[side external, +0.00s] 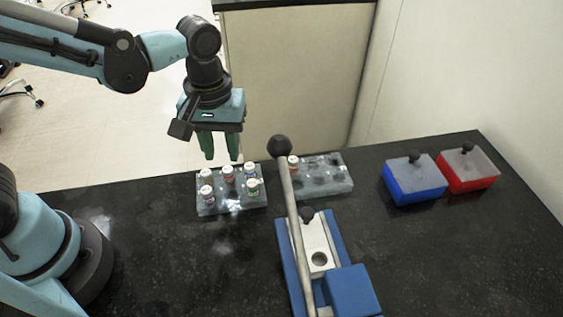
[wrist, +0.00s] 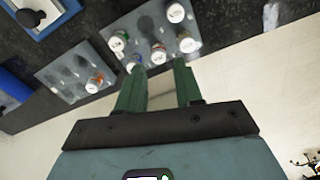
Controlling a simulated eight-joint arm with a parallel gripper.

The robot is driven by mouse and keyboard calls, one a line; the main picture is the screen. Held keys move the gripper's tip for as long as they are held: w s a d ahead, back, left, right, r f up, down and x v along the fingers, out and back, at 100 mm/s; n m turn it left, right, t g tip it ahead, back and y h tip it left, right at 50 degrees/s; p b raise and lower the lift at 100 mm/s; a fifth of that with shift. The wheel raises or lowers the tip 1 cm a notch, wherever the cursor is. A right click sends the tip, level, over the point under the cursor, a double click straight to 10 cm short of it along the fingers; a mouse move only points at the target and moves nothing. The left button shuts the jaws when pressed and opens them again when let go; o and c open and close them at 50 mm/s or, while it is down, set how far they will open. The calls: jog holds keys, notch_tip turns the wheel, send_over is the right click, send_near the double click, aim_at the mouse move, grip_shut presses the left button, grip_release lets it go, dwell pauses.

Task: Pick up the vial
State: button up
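Several small capped vials stand in a clear rack (side external: 232,208), among them one at its middle back (side external: 228,171) and one with a green band at its front right (side external: 253,187). A single red-banded vial (side external: 293,162) stands in a second clear rack (side external: 338,186) to the right; it also shows in the wrist view (wrist: 94,83). My gripper (side external: 220,154) hangs above and behind the first rack, with its green fingers apart and nothing between them. In the wrist view, the fingertips (wrist: 159,68) point toward the nearest vials (wrist: 158,53) without visible contact.
A blue box (side external: 415,182) and a red box (side external: 468,170) sit farther right. The black table (side external: 180,270) is clear at front left.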

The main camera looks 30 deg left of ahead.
aim_at(227, 169)
jog(key=shift+w+f, duration=0.2)
jog(key=shift+f, duration=2.35)
jog(key=shift+c, duration=0.4)
grip_shut()
